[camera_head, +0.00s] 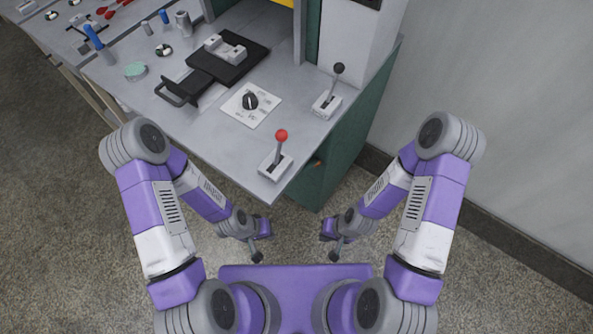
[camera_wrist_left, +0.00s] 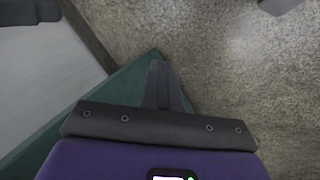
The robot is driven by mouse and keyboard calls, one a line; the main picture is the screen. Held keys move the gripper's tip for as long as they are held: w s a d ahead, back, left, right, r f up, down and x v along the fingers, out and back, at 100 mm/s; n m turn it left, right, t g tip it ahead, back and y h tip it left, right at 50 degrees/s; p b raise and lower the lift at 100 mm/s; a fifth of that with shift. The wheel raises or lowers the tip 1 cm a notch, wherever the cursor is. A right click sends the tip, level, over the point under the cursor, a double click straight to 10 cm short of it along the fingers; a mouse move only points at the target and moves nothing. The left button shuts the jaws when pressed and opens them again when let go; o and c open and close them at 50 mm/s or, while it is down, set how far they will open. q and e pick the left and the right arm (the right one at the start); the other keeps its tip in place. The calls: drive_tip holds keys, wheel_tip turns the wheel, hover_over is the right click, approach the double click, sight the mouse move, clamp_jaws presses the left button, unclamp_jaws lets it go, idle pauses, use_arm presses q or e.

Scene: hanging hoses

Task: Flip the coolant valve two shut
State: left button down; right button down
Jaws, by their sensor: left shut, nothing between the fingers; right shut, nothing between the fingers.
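Two blue handles, a long tilted one (camera_head: 93,37) and a short one (camera_head: 164,17), stand at the upper left of the grey bench in the head view. No readable label shows which thing is coolant valve two. My left gripper (camera_head: 264,230) and my right gripper (camera_head: 327,232) hang in front of the bench, below its near corner, far from these handles. In the left wrist view the fingers of my left gripper (camera_wrist_left: 163,85) are together and empty. My right gripper is shut and empty; its fingers are small in the head view.
A grey wall (camera_head: 490,110) stands at the right. Speckled floor is open at the left.

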use_arm(q)
drive_tip(key=w+d+r+m+t+b, duration=0.1)
drive_tip(key=w+d+r+m+t, duration=0.1)
drive_tip(key=w, duration=0.5)
drive_tip(key=w+d+r+m+t+h+b, duration=0.1)
drive_tip(key=w+d+r+m+t, duration=0.1)
drive_tip(key=w+r+m+t, duration=0.2)
drive_tip(key=w+m+t, duration=0.2)
drive_tip(key=w+m, duration=0.1)
drive_tip(key=shift+w+d+r+h, duration=0.25)
drive_tip(key=shift+d+r+h, duration=0.05)
drive_tip(key=shift+d, duration=0.05)
drive_tip(key=b+x, duration=0.3)
drive_tip(key=x, duration=0.7)
drive_tip(key=shift+w+r, duration=0.1)
drive_tip(key=shift+r, duration=0.05)
drive_tip(key=shift+w, duration=0.1)
